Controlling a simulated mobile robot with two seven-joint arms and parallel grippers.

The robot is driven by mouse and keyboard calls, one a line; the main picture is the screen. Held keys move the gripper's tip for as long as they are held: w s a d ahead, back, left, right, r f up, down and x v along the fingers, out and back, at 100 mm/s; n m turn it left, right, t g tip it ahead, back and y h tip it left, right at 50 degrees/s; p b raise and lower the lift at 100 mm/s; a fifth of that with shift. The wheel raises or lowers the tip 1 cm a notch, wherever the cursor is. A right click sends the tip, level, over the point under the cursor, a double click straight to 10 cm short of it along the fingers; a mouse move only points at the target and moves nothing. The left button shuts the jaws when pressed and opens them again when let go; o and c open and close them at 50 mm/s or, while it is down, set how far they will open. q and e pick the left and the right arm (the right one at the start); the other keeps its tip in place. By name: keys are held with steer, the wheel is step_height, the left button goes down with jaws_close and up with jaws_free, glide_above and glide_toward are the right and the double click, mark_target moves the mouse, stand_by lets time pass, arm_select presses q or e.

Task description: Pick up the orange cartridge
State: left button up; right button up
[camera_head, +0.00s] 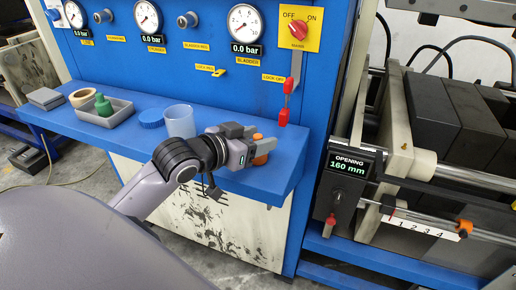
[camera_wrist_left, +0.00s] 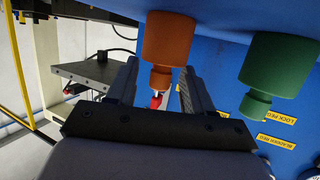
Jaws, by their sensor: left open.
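The orange cartridge (camera_head: 262,146) stands on the blue shelf (camera_head: 285,165), partly hidden by my left gripper (camera_head: 248,134) in the head view. The gripper is open, and a gap shows between the neck and the left finger. My right gripper is not in view.
A blue lid (camera_head: 151,118) and clear cup (camera_head: 180,121) stand left of the gripper. The gauge panel (camera_head: 200,50) rises behind.

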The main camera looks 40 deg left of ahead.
arm_select(q)
steer(key=shift+w, duration=0.25)
jaws_close()
steer(key=shift+f, duration=0.1)
